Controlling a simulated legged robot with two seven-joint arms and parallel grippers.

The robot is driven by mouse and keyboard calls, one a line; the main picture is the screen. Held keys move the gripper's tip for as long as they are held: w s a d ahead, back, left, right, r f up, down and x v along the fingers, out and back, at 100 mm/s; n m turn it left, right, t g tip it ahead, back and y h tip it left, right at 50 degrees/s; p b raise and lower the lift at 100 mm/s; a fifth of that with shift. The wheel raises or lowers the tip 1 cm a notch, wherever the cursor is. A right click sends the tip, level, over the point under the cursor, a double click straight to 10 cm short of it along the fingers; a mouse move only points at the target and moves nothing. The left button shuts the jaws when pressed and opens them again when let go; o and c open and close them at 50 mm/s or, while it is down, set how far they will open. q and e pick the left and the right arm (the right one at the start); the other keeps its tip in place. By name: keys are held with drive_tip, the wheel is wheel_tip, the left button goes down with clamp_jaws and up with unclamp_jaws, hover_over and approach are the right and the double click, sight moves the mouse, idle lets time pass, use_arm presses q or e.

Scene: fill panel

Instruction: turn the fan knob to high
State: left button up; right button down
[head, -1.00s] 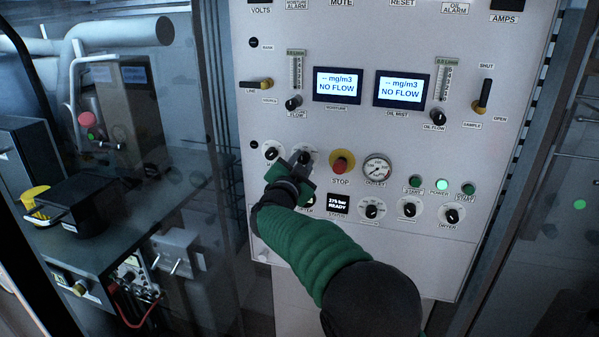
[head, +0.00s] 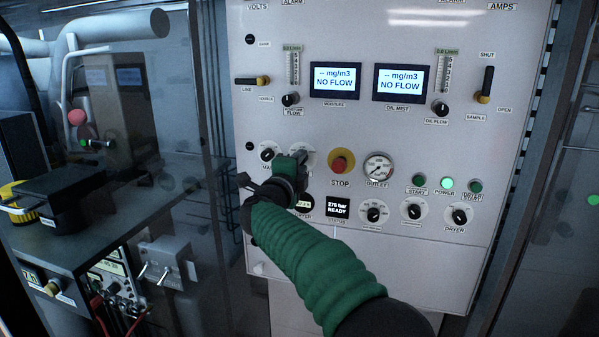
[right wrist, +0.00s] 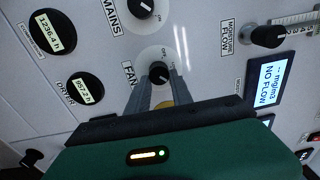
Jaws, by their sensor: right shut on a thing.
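The fan knob (right wrist: 159,73) is a small black knob on a round white dial, beside the FAN label, in the right wrist view. OFF shows on the dial above it; the other marks are partly covered. My right gripper (right wrist: 160,84) has its two grey fingers on either side of the knob and is shut on it. In the head view my right gripper (head: 299,158) is at the panel and covers most of the fan dial (head: 309,154). I cannot read clearly which mark the knob points to. My left gripper is not in view.
The mains knob (head: 267,154) is close to the left of the gripper. The red STOP button (head: 340,163) on its yellow ring is close to the right. The outlet gauge (head: 378,168) is farther right. A dark bench (head: 150,225) stands left of the panel.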

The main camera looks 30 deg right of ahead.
drive_tip(key=shift+w+r+m+b, duration=0.15)
drive_tip(key=shift+m+b, duration=0.25)
drive_tip(key=shift+m, duration=0.4)
drive_tip(key=shift+s+r+m+b, duration=0.15)
drive_tip(key=shift+m+b, duration=0.25)
drive_tip(key=shift+m, duration=0.4)
drive_tip(key=shift+w, duration=0.1)
drive_tip(key=c, duration=1.5)
unclamp_jaws()
drive_tip(key=o, duration=0.4)
drive_tip(key=shift+w+f, duration=0.2)
drive_tip(key=shift+s, duration=0.1)
drive_tip(key=b+v, duration=0.4)
drive_tip(key=v, duration=1.3)
drive_tip(key=shift+f, duration=0.1)
